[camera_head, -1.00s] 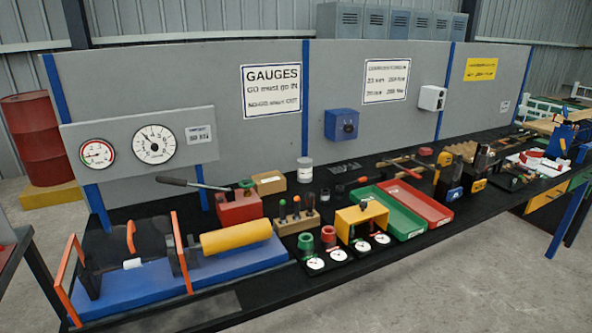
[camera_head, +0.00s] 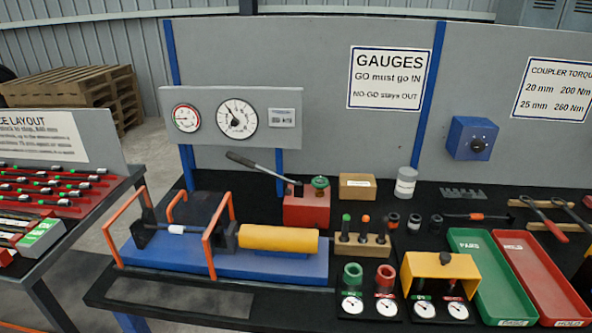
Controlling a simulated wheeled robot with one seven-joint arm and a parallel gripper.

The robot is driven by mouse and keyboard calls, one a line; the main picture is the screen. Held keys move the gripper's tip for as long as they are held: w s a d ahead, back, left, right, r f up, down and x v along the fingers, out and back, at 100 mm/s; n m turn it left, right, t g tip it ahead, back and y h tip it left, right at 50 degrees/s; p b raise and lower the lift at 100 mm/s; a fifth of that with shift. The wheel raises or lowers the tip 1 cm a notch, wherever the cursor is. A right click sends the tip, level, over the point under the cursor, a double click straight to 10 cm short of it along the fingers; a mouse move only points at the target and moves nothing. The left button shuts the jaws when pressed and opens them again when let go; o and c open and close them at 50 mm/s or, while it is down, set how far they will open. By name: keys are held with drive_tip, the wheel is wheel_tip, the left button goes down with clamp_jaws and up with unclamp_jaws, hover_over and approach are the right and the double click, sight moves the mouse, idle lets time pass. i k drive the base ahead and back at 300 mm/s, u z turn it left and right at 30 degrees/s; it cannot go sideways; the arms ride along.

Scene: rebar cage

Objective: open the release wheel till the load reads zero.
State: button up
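A red hand pump (camera_head: 308,206) stands on the black bench behind the yellow cylinder. A small green wheel (camera_head: 320,182) sits on top of it, likely the release wheel. A long dark lever (camera_head: 257,166) slopes up to the left from the pump. On the grey panel behind are a large white dial (camera_head: 237,118), its needle pointing up and left, and a smaller red-rimmed dial (camera_head: 186,118). A small display plate (camera_head: 284,117) is right of them; its text is too small to read surely. My gripper is not in view.
A blue test bed (camera_head: 220,262) with orange guard frames (camera_head: 216,235) and a yellow cylinder (camera_head: 278,239) lies in front of the pump. A cardboard-coloured box (camera_head: 357,187) stands close right of it. A second table (camera_head: 60,250) is at left.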

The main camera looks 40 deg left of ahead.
sight(319, 181)
drive_tip(key=u, duration=0.85)
drive_tip(key=i, duration=0.8)
drive_tip(key=u, duration=0.75)
